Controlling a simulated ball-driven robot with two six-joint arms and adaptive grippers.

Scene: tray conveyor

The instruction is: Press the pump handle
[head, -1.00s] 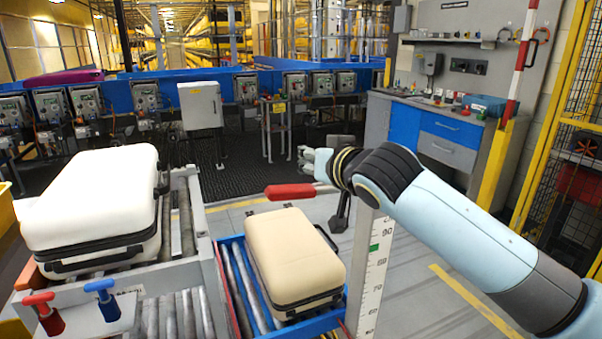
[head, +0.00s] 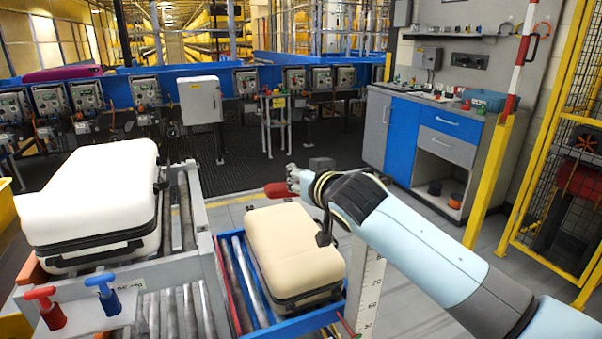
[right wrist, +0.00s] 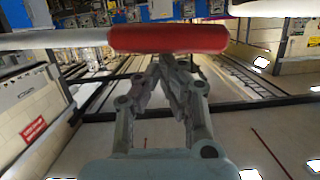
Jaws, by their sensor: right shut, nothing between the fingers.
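The red pump handle (head: 277,190) sticks out to the left beside my right gripper (head: 294,179) in the head view, partly hidden behind it. In the right wrist view the red grip (right wrist: 168,39) lies level across the picture, on a pale bar (right wrist: 70,40). My right gripper (right wrist: 170,60) is shut and empty, its fingertips close to the grip's lower edge. I cannot tell whether they touch. A white scale post (head: 368,290) stands below my right forearm. My left gripper is out of view.
A cream suitcase (head: 290,240) lies in a blue-sided roller tray (head: 312,322) near the post. A white suitcase (head: 90,195) rests on the left conveyor. Red (head: 42,293) and blue (head: 102,281) knobs are in front. A yellow fence (head: 545,170) stands at right.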

